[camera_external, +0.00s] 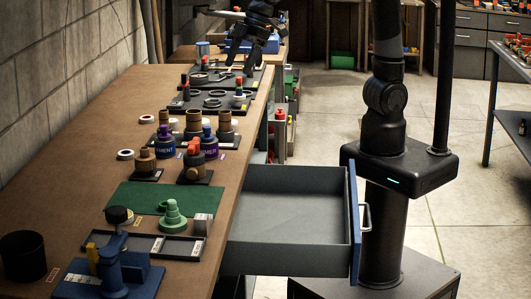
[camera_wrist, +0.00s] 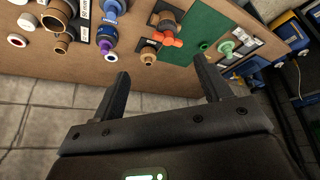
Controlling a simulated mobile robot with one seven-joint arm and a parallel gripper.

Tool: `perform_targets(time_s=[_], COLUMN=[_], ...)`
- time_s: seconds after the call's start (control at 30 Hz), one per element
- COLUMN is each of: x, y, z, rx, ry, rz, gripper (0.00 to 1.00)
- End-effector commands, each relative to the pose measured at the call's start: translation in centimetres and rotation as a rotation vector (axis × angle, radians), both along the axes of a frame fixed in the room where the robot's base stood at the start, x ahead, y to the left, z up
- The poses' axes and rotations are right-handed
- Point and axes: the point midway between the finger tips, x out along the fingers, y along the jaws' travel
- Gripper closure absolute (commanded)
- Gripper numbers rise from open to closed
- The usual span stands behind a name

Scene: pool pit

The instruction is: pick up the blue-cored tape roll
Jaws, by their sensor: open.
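White tape rolls lie flat near the wall side of the bench (camera_external: 75,168). Another roll with a reddish core (camera_external: 146,119) lies farther along and shows at the left of the wrist view (camera_wrist: 17,40). My gripper (camera_external: 240,64) is open and empty, above the far part of the bench. In the wrist view its two fingers (camera_wrist: 162,68) stand wide apart, with nothing between them.
An open drawer (camera_external: 290,205) juts into the aisle. The block wall (camera_external: 60,85) bounds the left.

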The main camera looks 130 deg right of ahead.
Motion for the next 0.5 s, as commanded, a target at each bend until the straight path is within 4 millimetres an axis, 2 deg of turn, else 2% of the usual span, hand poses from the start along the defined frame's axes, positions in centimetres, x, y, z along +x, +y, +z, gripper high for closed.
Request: perform_targets(time_s=[0.03,0.2,0.37,0.5], x=[1.7,6.9,11.1,14.1], y=[-1.4,-6.0,-10.9,-15.5], z=[-0.7,-2.8,-5.7,-9.0], rx=[0.003,0.006,0.014,0.023], ry=[0.007,0.017,0.026,0.031], rz=[-0.009,-0.028,-0.048,-0.068], gripper=[0.3,0.3,0.3,0.3])
